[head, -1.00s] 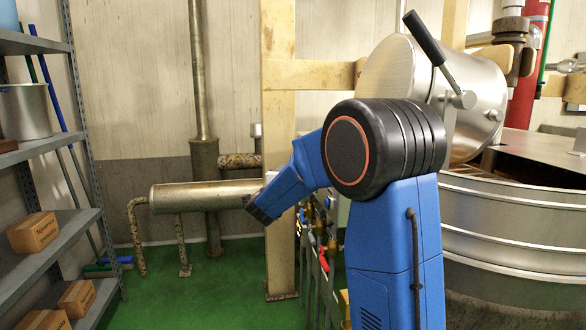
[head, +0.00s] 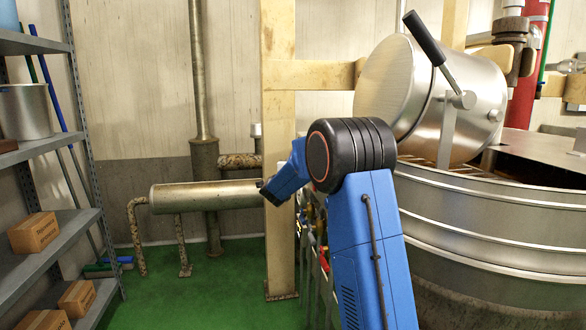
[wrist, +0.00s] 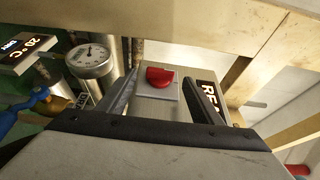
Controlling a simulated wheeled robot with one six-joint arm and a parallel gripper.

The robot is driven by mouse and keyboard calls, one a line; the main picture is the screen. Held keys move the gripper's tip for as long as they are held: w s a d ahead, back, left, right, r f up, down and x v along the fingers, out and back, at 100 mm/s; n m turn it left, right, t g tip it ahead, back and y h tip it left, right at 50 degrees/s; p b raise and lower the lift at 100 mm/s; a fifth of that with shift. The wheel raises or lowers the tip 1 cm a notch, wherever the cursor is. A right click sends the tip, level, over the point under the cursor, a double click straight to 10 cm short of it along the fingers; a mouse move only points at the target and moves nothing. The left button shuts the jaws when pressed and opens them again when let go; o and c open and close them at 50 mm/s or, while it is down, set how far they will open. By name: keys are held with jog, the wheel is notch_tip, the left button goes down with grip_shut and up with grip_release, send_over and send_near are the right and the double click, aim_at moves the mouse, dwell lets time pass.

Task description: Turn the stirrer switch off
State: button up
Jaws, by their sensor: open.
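A red switch knob (wrist: 159,77) on a small pale plate shows in the upper middle of the wrist view. The plate sits on the face of a light box. My gripper (wrist: 161,82) is open, with one dark finger on each side of the knob in the picture. I see nothing held between the fingers. I cannot tell how far the fingertips are from the knob in depth. In the head view my arm stands in front of the fittings by the wooden post, and the switch cannot be made out there.
A lit display with letters (wrist: 208,92) is beside the right finger. A round dial gauge (wrist: 91,57) and a 20 °C display (wrist: 28,50) are at left. A wooden beam (wrist: 170,25) crosses above. The large metal kettle (head: 480,225) stands right of my arm.

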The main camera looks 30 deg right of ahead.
jog(key=shift+x, duration=1.95)
jog(key=c, duration=1.1)
jog(key=shift+o, duration=0.2)
jog(key=shift+r+g, duration=0.1)
jog(key=shift+g, duration=0.3)
jog(key=shift+w+d+r+n+g+y, duration=0.1)
jog(key=shift+w+r+n+g+y, duration=0.15)
jog(key=shift+n+g+y, duration=1.1)
jog(key=shift+w+d+r+m+g+y, duration=0.15)
jog(key=shift+g+y, duration=0.35)
jog(key=shift+g, duration=1.9)
jog(key=shift+w+a+r+n+g+y, duration=0.1)
jog(key=shift+w+r+n+g+y, duration=0.15)
jog(key=shift+n+g+y, duration=1.1)
jog(key=shift+d+r+m+g, duration=0.1)
jog(key=shift+m+g, duration=0.55)
jog(key=shift+g, duration=0.35)
